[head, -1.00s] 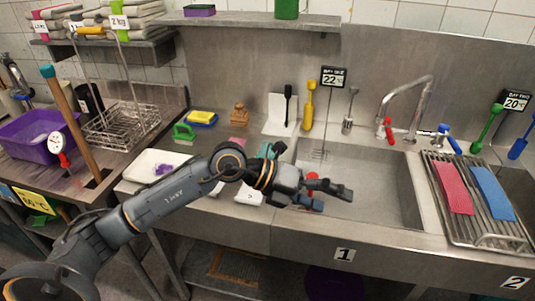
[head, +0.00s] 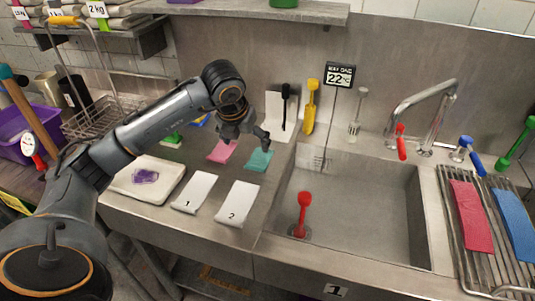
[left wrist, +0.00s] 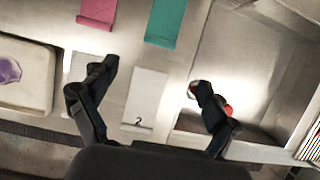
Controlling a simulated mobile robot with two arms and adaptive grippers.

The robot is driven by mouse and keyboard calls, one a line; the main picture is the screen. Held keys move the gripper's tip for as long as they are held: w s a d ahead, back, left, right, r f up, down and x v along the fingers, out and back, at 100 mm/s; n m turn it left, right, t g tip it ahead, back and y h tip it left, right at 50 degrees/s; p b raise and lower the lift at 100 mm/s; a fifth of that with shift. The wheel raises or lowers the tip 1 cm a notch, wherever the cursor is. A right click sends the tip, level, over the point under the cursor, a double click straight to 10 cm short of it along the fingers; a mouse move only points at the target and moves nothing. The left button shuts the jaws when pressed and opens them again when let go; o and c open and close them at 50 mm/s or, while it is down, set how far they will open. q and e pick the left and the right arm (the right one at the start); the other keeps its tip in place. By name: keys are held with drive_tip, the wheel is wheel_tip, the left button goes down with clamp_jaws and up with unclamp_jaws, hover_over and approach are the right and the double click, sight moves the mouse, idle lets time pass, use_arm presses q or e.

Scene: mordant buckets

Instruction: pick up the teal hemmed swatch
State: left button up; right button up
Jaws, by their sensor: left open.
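The teal hemmed swatch (head: 259,161) lies flat on the steel counter, left of the sink, with a pink swatch (head: 221,151) to its left. It also shows in the left wrist view (left wrist: 166,20), cut by the top edge. My left gripper (head: 246,143) is open and empty, and in the head view it appears just above and behind the teal swatch. In the left wrist view my left gripper's fingers (left wrist: 152,76) are spread wide, with the swatch beyond their tips. My right gripper is not in view.
White cards numbered 1 (head: 195,191) and 2 (head: 237,203) lie in front of the swatches. A white tray (head: 122,187) with a purple piece is at left. The sink (head: 365,225), holding a red-handled tool (head: 304,205), is at right. Upright tools stand behind.

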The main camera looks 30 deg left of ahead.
use_arm(q)
drive_tip(key=p, duration=0.2)
approach(256, 165)
wheel_tip(256, 165, down, 3)
drive_tip(key=shift+a+r, duration=0.2)
drive_tip(key=shift+w+f, duration=0.1)
drive_tip(key=shift+f, duration=0.15)
drive_tip(key=shift+w+f+p, duration=0.4)
drive_tip(key=shift+f+p, duration=0.05)
drive_tip(key=shift+f, duration=0.1)
drive_tip(key=p+x, duration=0.1)
drive_tip(key=x, duration=0.2)
drive_tip(key=shift+w+f, duration=0.1)
drive_tip(key=shift+w, duration=0.1)
drive_tip(key=shift+w+f, duration=0.1)
drive_tip(key=shift+f, duration=0.1)
drive_tip(key=c, duration=0.9)
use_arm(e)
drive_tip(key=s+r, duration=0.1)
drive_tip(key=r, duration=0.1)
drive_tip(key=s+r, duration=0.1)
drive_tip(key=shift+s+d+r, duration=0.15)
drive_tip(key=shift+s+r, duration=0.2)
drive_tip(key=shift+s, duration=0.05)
